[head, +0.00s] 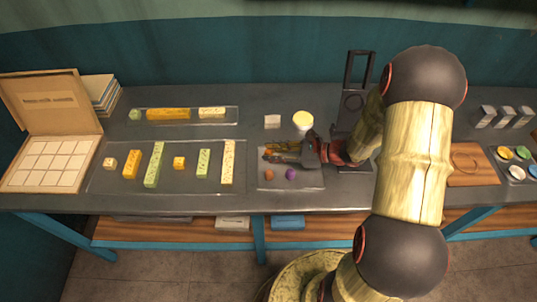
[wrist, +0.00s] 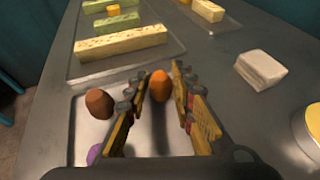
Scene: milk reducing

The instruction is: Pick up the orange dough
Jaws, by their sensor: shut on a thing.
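The orange dough (wrist: 159,86) is a small rounded lump between the fingertips of my gripper (wrist: 160,80) in the wrist view. The gripper is shut on it. In the head view my gripper (head: 270,152) reaches left over the back part of a small clear tray (head: 311,183), and I cannot make out the dough between its fingers there. A brown dough lump (wrist: 98,104) lies left of the fingers in the wrist view. A purple lump (wrist: 95,154) is partly hidden at the lower left.
A clear tray of colored blocks (head: 205,190) lies left of the gripper, with another tray (head: 189,123) behind it. A white block (head: 272,121) and a yellow-topped cup (head: 303,121) stand just behind. A dark stand (head: 352,102) is close on the right. An open box (head: 45,168) sits far left.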

